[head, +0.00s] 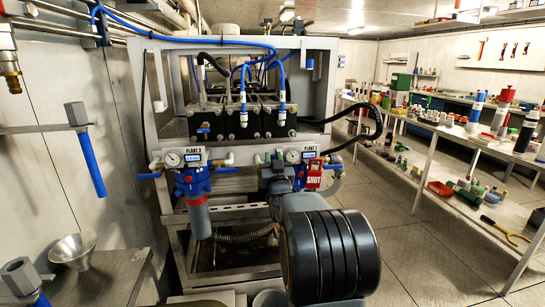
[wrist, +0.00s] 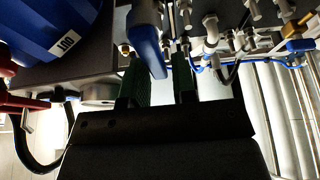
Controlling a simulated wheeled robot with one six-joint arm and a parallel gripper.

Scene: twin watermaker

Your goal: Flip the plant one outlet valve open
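In the head view the plant 1 unit, with its label (head: 309,149), gauge (head: 292,156) and red SHUT tag (head: 313,176), stands behind my arm. My arm hides most of its filter housing and the outlet valve. In the wrist view a blue lever handle (wrist: 148,40) hangs down between the two green fingers of my gripper (wrist: 157,76). The fingers are apart, and the handle lies nearer the left one; I cannot tell whether it touches. A blue housing (wrist: 38,22) with an upside-down OUT label (wrist: 64,42) is at the upper left of the wrist view.
The plant 2 unit (head: 192,180) with a blue-topped filter is to the left on the same frame. A black hose (head: 372,112) curves at the right. A bench (head: 455,128) with bottles runs along the right, with clear floor (head: 410,250) before it.

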